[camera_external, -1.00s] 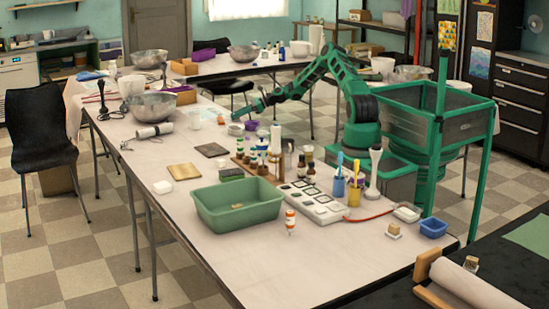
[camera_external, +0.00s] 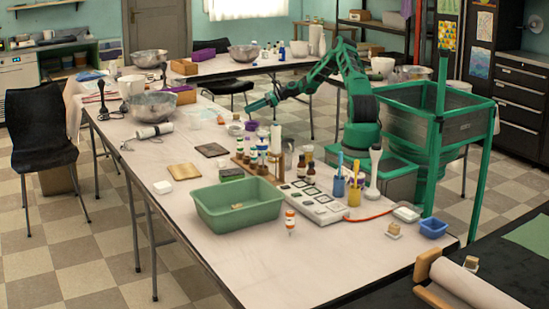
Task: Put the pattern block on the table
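No object can be named for certain as the pattern block. A flat tan wooden block (camera_external: 184,171) and a flat dark brown block (camera_external: 211,150) lie on the table, both well in front of my gripper.
A wooden rack with several bottles (camera_external: 256,166) stands in front of my gripper. A purple-topped cup (camera_external: 251,126) is close below it. The table's near end has free room.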

